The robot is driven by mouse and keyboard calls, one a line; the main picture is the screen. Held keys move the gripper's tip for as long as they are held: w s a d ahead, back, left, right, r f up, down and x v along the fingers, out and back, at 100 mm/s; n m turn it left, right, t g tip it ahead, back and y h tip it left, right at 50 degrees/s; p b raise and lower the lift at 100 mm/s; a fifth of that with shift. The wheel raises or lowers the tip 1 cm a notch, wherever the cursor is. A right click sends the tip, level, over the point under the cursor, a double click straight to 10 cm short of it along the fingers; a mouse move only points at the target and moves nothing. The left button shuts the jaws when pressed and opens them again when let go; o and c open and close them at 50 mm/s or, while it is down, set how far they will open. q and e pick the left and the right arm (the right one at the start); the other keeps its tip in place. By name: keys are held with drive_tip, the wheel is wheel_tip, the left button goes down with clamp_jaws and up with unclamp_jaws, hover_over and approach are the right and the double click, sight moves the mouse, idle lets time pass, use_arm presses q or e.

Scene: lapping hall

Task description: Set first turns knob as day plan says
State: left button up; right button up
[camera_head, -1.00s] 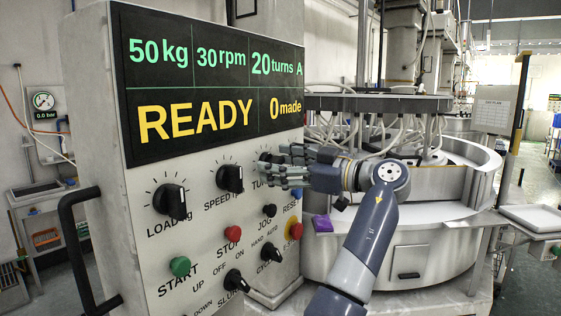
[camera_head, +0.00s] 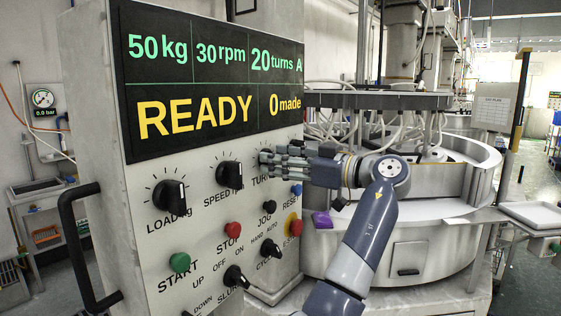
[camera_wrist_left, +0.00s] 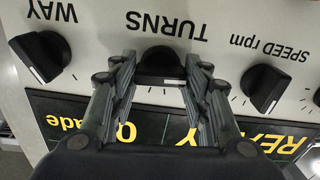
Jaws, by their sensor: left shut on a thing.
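The control panel's display (camera_head: 210,85) reads 50 kg, 30 rpm, 20 turns, READY and 0 made. My left gripper (camera_head: 264,160) is at the TURNS knob, which its fingers hide in the head view. In the left wrist view, upside down, the black TURNS knob (camera_wrist_left: 161,61) sits between the fingers of my left gripper (camera_wrist_left: 160,72), which is shut on it. The day plan sheet (camera_head: 497,103) hangs at the right; its writing is too small to read. My right gripper is in neither view.
The SPEED knob (camera_head: 229,175) and LOAD knob (camera_head: 170,196) are left of my gripper. Below are the red STOP button (camera_head: 233,230), yellow-ringed E-stop (camera_head: 292,226) and green START button (camera_head: 180,262). The round lapping machine (camera_head: 425,240) stands close behind my arm.

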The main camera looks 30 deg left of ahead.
use_arm(q)
drive_tip(key=shift+r+m, duration=0.15)
drive_tip(key=shift+m, duration=1.65)
drive_tip(key=o, duration=1.1)
drive_tip(key=shift+c, duration=0.2)
drive_tip(key=shift+d, duration=0.1)
drive_tip(key=d, duration=1.1)
drive_tip(key=shift+w+d, duration=0.2)
drive_tip(key=shift+d, duration=0.2)
